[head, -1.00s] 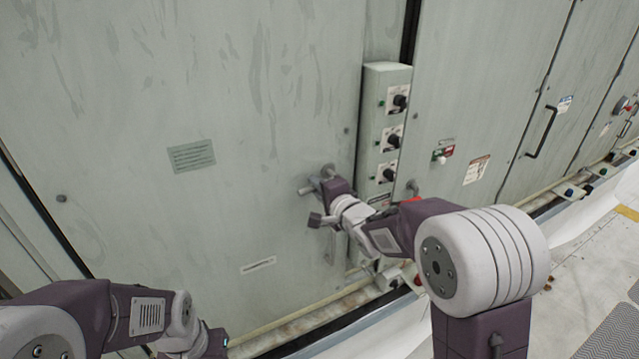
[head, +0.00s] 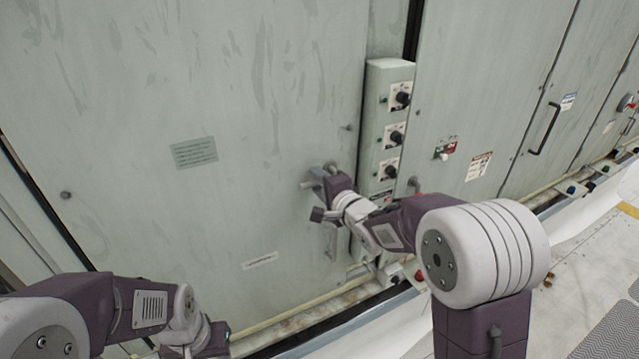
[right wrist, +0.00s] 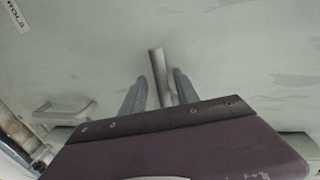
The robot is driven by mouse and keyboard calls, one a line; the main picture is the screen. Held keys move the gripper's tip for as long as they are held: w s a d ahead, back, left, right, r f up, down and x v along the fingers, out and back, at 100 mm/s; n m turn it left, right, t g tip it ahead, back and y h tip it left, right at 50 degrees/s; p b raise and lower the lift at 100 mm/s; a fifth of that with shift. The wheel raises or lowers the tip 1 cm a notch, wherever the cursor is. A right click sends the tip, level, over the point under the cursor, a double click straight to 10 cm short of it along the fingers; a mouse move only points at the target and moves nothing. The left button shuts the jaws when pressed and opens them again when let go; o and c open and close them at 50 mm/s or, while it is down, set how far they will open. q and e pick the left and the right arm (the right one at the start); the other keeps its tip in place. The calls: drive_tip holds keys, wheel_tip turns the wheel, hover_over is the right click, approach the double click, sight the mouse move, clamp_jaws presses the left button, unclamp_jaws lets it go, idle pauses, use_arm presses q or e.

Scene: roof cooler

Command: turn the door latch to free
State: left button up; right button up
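The door latch (head: 309,185) is a short grey metal lever on the large pale green door (head: 230,90), left of the switch box. In the right wrist view the lever (right wrist: 160,72) stands between the two grey fingers of my right gripper (right wrist: 160,88). Narrow gaps show beside it, so the fingers look open around it rather than clamped. In the head view my right gripper (head: 322,199) is at the latch, and its wrist hides part of it. My left gripper (head: 205,345) is low at the bottom left, away from the door; its fingers are not clear.
A switch box (head: 388,125) with black knobs stands close to the right of my right gripper. A pull handle (head: 329,240) is on the door below the latch. A pipe and ledge (head: 310,318) run along the door's foot.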

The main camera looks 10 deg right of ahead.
drive_tip(key=b+v, duration=0.2)
drive_tip(key=v, duration=0.7)
